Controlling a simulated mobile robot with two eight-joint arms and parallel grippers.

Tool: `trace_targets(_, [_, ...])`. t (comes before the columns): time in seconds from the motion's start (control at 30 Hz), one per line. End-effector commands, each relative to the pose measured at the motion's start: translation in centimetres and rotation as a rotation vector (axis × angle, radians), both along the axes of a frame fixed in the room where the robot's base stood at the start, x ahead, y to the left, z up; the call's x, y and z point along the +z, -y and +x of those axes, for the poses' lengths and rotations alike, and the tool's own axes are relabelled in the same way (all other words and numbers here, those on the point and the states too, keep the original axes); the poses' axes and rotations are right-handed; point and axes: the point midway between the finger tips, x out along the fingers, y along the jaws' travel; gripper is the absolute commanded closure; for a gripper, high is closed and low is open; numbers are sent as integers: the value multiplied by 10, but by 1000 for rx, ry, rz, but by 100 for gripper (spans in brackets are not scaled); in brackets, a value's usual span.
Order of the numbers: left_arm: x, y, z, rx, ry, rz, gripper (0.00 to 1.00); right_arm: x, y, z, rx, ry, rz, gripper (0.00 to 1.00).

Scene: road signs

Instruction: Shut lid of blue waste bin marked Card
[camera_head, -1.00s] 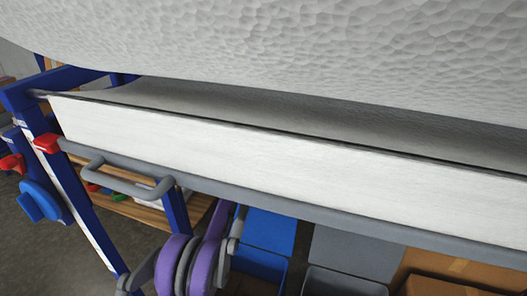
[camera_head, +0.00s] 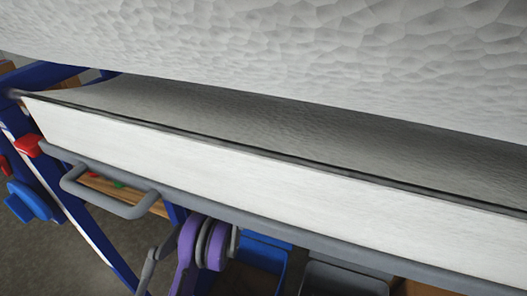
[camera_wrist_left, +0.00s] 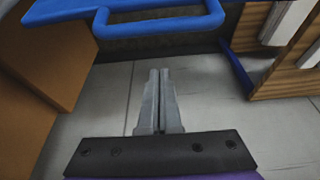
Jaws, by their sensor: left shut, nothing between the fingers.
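A blue bin (camera_head: 262,262) shows in the head view at the bottom middle, under the edge of a white-sided bench. Only part of it is visible, and I cannot read any marking on it. The bench hides most of its lid, and my purple arm covers its left side. My left gripper (camera_wrist_left: 160,72) shows in the left wrist view, shut and empty, with its fingers together above a grey floor. A blue looped part (camera_wrist_left: 160,22) lies beyond the fingertips; I cannot tell whether it belongs to the bin. My right gripper is out of view.
The white bench side (camera_head: 250,175) and its grey rail (camera_head: 290,235) cross the head view. A grey handle (camera_head: 105,195) sticks out at the left. A dark grey bin (camera_head: 342,278) stands right of the blue bin. Brown panels (camera_wrist_left: 65,50) and a wooden unit (camera_wrist_left: 285,65) flank my left gripper.

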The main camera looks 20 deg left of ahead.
Motion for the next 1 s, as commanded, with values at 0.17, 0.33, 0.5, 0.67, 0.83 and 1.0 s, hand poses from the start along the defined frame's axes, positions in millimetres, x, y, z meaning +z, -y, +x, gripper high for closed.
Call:
trace_targets(0.17, [-6, 0, -7, 0, 0, 0, 100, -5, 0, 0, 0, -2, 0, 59])
trace_targets(0.33, [-7, 1, -19, 0, 0, 0, 100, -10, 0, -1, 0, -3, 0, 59])
trace_targets(0.5, [-6, 1, -32, 0, 0, 0, 100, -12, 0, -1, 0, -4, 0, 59])
trace_targets(0.67, [-6, 2, -37, 0, 0, 0, 100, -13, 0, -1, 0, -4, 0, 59])
trace_targets(0.83, [-6, 2, -38, 0, 0, 0, 100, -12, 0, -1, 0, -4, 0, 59])
trace_targets(1.0, [-6, 2, -38, 0, 0, 0, 100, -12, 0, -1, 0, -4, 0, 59])
